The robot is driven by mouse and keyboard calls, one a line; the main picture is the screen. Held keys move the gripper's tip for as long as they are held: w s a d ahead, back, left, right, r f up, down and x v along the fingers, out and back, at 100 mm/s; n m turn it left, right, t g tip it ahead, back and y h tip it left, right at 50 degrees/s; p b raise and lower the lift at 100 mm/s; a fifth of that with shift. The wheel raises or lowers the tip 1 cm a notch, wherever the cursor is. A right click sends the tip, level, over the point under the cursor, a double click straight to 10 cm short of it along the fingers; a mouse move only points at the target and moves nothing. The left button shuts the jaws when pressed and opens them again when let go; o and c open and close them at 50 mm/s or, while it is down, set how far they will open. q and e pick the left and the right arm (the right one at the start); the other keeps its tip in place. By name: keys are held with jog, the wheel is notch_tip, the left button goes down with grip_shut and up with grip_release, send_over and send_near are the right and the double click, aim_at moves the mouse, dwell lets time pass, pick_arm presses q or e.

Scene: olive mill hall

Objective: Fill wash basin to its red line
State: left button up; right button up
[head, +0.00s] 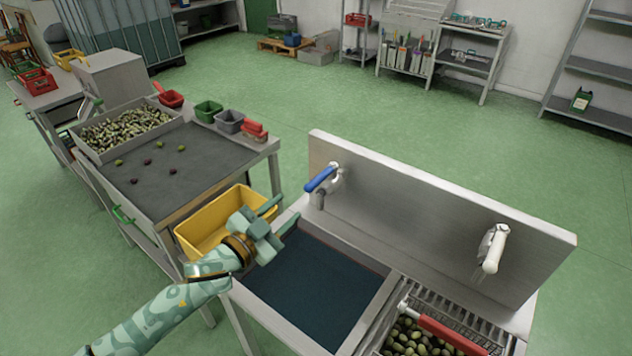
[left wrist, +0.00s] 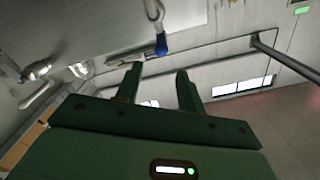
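The wash basin (head: 257,309) is a steel sink in the lower middle of the head view. Its inside looks dark blue; I see no clear water edge. A thin reddish line (head: 352,251) shows along its back wall. A tap with a blue lever (head: 320,180) is on the splashback above it; no stream shows. The blue lever also shows in the left wrist view (left wrist: 161,45). My left gripper (head: 280,214) is open and empty at the basin's left edge, apart from the lever, in front of it. My right gripper is not in view.
A yellow crate (head: 190,238) stands left of the basin, partly behind my gripper. A second, white-handled tap (head: 494,248) is on the right of the splashback (head: 430,215). A red-handled tool (head: 452,335) lies over olives (head: 410,338). A sorting table (head: 205,165) stands at left.

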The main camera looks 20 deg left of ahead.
aim_at(311, 187)
pick_arm(q)
jog(key=b+x, duration=0.1)
jog(key=x, duration=1.1)
jog(key=shift+a+f, duration=0.15)
jog(key=shift+a, duration=0.05)
jog(key=shift+c, duration=0.3)
grip_shut()
jog(key=shift+d, duration=0.15)
